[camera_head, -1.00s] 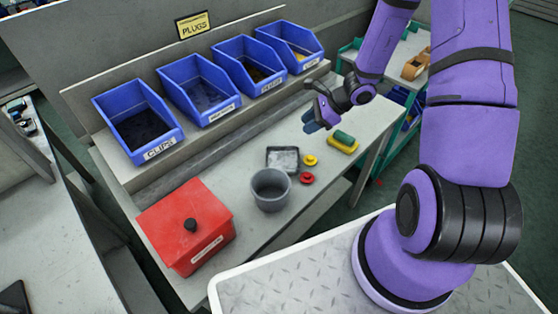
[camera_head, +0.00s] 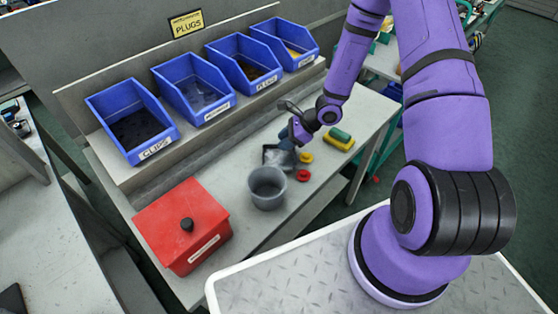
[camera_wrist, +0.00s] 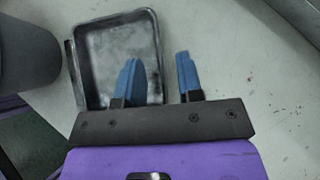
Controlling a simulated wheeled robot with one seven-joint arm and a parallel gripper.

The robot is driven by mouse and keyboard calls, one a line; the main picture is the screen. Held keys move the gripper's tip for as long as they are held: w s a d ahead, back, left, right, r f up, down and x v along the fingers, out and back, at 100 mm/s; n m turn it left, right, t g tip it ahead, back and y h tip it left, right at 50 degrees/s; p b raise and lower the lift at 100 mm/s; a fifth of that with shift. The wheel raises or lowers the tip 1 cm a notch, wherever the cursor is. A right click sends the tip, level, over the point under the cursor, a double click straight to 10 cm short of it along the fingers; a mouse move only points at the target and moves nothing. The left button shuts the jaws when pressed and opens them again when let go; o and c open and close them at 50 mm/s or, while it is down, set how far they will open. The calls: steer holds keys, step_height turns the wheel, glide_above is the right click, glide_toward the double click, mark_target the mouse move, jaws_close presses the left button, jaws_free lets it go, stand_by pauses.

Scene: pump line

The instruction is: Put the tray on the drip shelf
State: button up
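The tray (camera_head: 271,157) is a small, shallow metal tray with a dark rim and worn grey floor. It lies flat on the grey bench, just behind the grey bucket. My gripper (camera_head: 288,141) is over the tray's right side and hides part of it. In the wrist view the tray (camera_wrist: 112,40) is at upper left. There my gripper (camera_wrist: 160,75) has its blue fingers apart with nothing between them that is held. The left finger overlaps the tray's interior, the right finger is outside its right wall. Contact cannot be told. I cannot identify the drip shelf.
The grey bucket (camera_head: 267,190) stands close to the tray; a red box (camera_head: 182,225) is further left. Yellow (camera_head: 306,157) and red (camera_head: 303,175) round pieces and a green-yellow sponge (camera_head: 339,139) lie right. Blue bins (camera_head: 137,125) line the raised ledge behind.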

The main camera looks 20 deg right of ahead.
steer(key=shift+x, duration=0.95)
jaws_close()
steer(key=shift+r, duration=0.1)
